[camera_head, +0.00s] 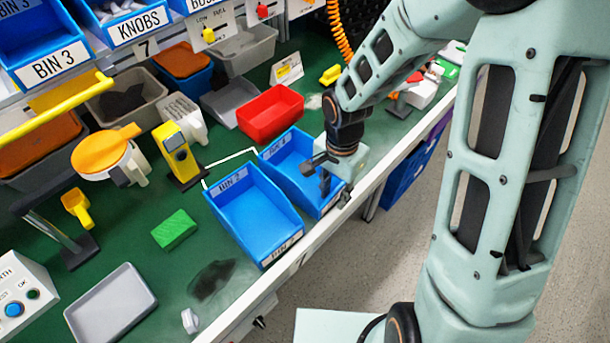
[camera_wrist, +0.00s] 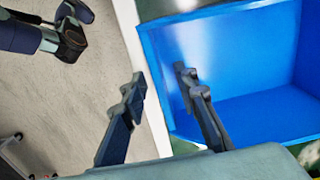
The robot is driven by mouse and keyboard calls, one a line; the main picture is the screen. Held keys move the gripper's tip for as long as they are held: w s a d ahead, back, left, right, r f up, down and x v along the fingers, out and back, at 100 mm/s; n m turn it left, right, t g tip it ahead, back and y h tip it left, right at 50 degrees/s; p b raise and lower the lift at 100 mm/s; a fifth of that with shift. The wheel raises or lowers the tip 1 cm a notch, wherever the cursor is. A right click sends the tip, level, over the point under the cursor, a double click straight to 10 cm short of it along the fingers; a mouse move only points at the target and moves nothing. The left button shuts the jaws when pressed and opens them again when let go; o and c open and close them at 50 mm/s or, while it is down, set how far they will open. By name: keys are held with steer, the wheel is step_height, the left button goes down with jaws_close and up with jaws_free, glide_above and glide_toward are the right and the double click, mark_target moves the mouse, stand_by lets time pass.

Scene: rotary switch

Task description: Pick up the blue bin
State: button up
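Two blue bins stand side by side at the front edge of the green bench in the head view. The left blue bin (camera_head: 252,208) is labelled BIN 2. The right blue bin (camera_head: 290,160) has a label I cannot read clearly, and my gripper partly hides it. My gripper (camera_head: 335,190) is at the right end of this right bin, pointing down. In the wrist view my gripper (camera_wrist: 160,80) is open. One finger is over the inside of the blue bin (camera_wrist: 255,115), the other outside its wall. I see no clear contact with the wall.
A red bin (camera_head: 270,113) stands behind the blue bins. A yellow meter (camera_head: 180,155), a green block (camera_head: 174,229) and a grey tray (camera_head: 110,305) are to the left. The white bench edge (camera_head: 335,222) runs along the front, with floor beyond.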

jaws_close()
steer(key=shift+r, duration=0.1)
